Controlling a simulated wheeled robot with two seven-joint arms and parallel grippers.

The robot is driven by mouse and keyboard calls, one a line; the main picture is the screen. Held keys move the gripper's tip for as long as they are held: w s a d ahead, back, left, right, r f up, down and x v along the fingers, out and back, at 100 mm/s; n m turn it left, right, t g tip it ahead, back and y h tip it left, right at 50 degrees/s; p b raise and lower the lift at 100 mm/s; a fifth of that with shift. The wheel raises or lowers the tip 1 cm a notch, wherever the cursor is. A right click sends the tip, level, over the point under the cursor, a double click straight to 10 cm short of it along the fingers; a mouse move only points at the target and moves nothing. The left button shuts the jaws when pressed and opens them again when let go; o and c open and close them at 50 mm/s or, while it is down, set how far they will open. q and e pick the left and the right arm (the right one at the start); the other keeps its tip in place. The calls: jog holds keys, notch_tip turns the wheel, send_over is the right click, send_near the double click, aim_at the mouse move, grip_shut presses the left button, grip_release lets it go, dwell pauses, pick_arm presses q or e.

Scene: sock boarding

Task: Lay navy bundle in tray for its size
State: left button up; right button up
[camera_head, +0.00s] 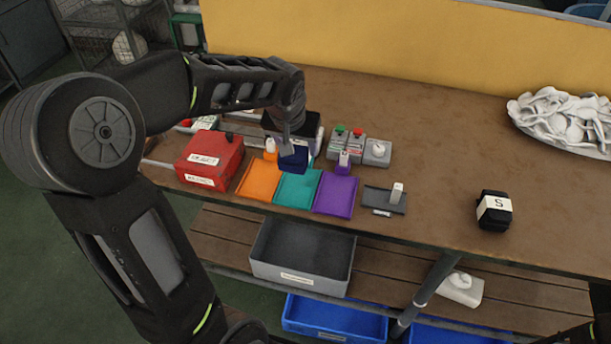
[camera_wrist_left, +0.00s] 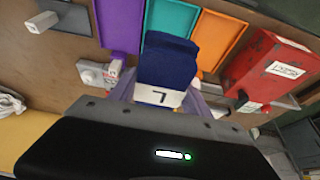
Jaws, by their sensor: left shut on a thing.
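My left gripper (camera_head: 289,140) is shut on the navy bundle (camera_head: 293,158) and holds it just behind the teal tray (camera_head: 297,190). My right gripper is not in view.
A red box (camera_head: 209,158) stands left of the trays. A dark plate (camera_head: 384,200) with a white block lies to their right. A black bundle marked S (camera_head: 494,210) and a pile of white socks (camera_head: 565,120) are farther right.

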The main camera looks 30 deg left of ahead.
pick_arm(q)
jog(key=shift+s, duration=0.1)
send_over(300, 181)
jog(key=s, duration=0.2)
jog(key=shift+w+d+f, duration=0.1)
jog(key=shift+d+f, duration=0.05)
jog(key=shift+f, duration=1.4)
jog(key=shift+w+d+f, duration=0.1)
jog(key=shift+d+f, duration=0.05)
jog(key=shift+f, duration=1.4)
jog(key=shift+f, duration=1.9)
jog(key=shift+f, duration=0.2)
jog(key=o, duration=1.5)
jog(key=shift+r, duration=0.15)
